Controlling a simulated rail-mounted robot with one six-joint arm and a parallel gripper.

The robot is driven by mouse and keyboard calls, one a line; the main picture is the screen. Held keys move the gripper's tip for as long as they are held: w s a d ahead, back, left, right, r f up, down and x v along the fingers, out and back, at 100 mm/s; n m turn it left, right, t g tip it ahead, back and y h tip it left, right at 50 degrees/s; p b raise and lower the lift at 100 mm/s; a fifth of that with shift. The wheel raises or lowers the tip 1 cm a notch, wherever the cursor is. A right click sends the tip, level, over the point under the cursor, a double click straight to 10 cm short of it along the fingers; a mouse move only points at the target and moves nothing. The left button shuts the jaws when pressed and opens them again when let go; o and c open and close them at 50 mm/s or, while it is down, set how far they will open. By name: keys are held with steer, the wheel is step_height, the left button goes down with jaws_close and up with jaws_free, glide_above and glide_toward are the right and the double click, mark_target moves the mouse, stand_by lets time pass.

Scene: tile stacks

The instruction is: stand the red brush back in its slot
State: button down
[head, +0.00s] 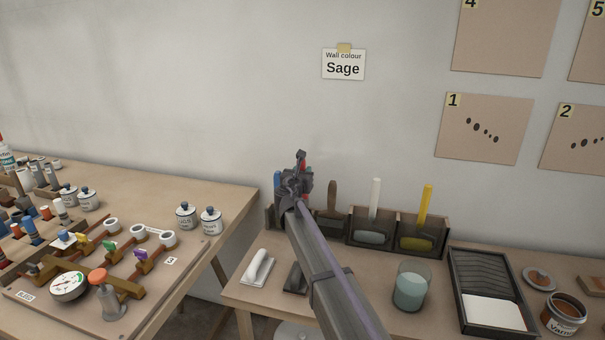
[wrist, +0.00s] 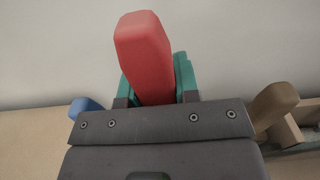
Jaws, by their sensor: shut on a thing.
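The red brush (wrist: 145,50) fills the upper middle of the wrist view as a thick red handle. My gripper (wrist: 157,88), with teal finger pads on both sides of the handle, is shut on it. In the head view my gripper (head: 301,182) is over the left part of the row of brush slots at the wall. My arm and gripper hide most of the red brush and its slot there. I cannot tell whether the brush's lower end is inside a slot.
A blue handle (head: 277,181) stands left of my gripper and a brown handle (head: 332,196) right of it. White (head: 375,196) and yellow (head: 426,205) handles stand further right. A glass (head: 411,286), a paint tray (head: 483,265) and a white-handled float (head: 258,267) are on the bench.

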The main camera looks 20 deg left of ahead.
steer(key=shift+f+b, duration=2)
steer(key=shift+f, duration=0.45)
steer(key=shift+f+b, duration=0.85)
steer(key=c, duration=0.8)
jaws_free()
steer(key=shift+r, duration=0.1)
steer(key=shift+s, duration=0.1)
steer(key=s, duration=0.7)
steer(key=s+d, duration=0.1)
steer(key=s, duration=0.2)
steer(key=shift+s, duration=0.25)
